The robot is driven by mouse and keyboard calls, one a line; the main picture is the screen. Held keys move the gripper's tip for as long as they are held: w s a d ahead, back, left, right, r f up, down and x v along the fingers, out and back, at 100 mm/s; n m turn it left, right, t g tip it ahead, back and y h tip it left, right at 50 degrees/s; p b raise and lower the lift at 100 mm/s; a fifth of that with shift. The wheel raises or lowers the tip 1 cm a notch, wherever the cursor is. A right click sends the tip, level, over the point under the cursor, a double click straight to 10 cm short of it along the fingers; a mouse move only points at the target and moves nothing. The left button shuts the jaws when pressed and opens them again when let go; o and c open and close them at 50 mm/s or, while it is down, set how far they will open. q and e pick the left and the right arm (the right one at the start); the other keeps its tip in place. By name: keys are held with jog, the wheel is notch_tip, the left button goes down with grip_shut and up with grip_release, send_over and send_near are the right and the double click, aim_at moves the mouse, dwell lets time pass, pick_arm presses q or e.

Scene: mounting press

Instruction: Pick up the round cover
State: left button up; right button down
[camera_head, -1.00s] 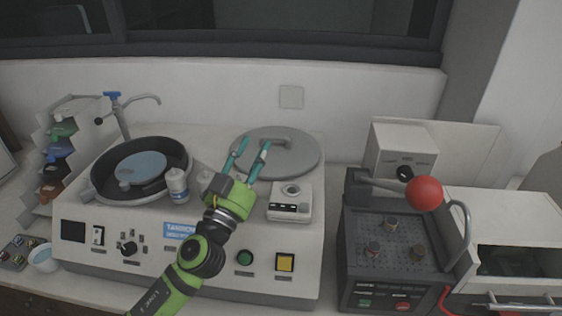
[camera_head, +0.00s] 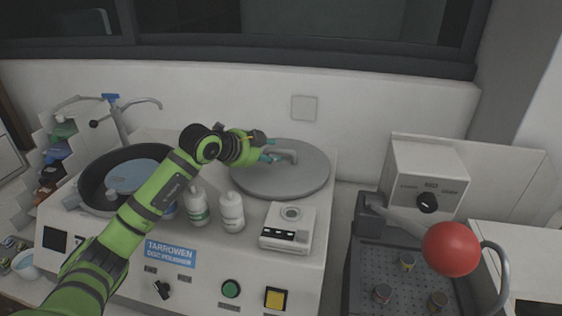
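The round cover (camera_head: 303,180) is a flat grey disc with a raised bar handle (camera_head: 284,156) on top. It lies on the back right of the white polishing machine's top. My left gripper (camera_head: 270,151) is at the left end of the handle, with its teal fingertips seen from the side. The fingers look apart, but whether they touch the handle is not clear. My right gripper is not in view.
A black bowl with a blue disc (camera_head: 128,175) is on the machine's left, partly behind my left arm. Two white bottles (camera_head: 231,212) and a small white device (camera_head: 288,228) stand in front of the cover. A press with a red ball lever (camera_head: 450,248) is at right.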

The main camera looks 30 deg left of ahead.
aim_at(279, 152)
pick_arm(q)
jog(key=p+x, duration=0.2)
jog(key=x, duration=0.1)
jog(key=shift+w, duration=0.4)
jog(key=shift+w+d+f, duration=0.15)
jog(key=shift+w+f, duration=0.2)
jog(key=shift+w, duration=0.05)
grip_shut()
jog(key=shift+r, duration=0.2)
